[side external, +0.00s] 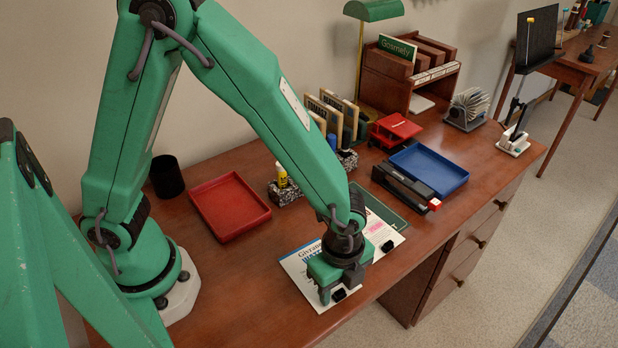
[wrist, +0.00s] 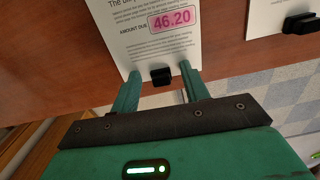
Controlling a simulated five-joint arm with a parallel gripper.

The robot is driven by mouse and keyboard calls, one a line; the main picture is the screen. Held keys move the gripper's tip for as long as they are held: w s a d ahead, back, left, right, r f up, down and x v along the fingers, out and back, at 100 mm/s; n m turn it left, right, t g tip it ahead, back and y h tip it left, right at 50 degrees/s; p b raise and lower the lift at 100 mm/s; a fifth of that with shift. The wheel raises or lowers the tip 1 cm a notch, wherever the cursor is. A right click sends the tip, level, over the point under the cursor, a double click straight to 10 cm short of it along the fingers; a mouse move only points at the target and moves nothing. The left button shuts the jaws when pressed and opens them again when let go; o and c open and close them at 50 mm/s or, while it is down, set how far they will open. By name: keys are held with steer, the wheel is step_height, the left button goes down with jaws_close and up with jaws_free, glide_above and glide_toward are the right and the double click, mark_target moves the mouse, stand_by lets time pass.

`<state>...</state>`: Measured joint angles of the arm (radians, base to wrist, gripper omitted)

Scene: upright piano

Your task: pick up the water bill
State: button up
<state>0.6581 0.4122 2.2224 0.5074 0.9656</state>
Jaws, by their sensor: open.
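The sheet with a partly hidden blue heading starting "WA" looks like the water bill (side external: 298,266); it lies flat near the desk's front edge in the side view. In the wrist view a white bill (wrist: 165,45) shows "Amount due 46.20" in a pink box. A small black clip (wrist: 161,76) sits at its lower edge. My gripper (side external: 341,290) is low over the bill's near end. In the wrist view its open fingers (wrist: 160,84) stand either side of the clip. I cannot tell whether they touch it.
A second sheet (side external: 377,231) with its own black clip (wrist: 300,23) lies to the right. A red tray (side external: 229,206), a black stapler-like item (side external: 403,186) and a blue tray (side external: 429,170) stand farther back. The desk's front edge is close by.

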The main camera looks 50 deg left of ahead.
stand_by(0.4)
jaws_close()
steer(key=shift+r, duration=0.1)
steer(key=shift+r, duration=0.75)
steer(key=r, duration=0.3)
steer(key=shift+s+d, duration=0.2)
steer(key=shift+s, duration=0.15)
steer(key=s+d+r, duration=0.4)
steer(key=s+r, duration=0.2)
steer(key=s, duration=0.4)
steer(key=shift+r, duration=0.15)
steer(key=shift+s+a, duration=0.1)
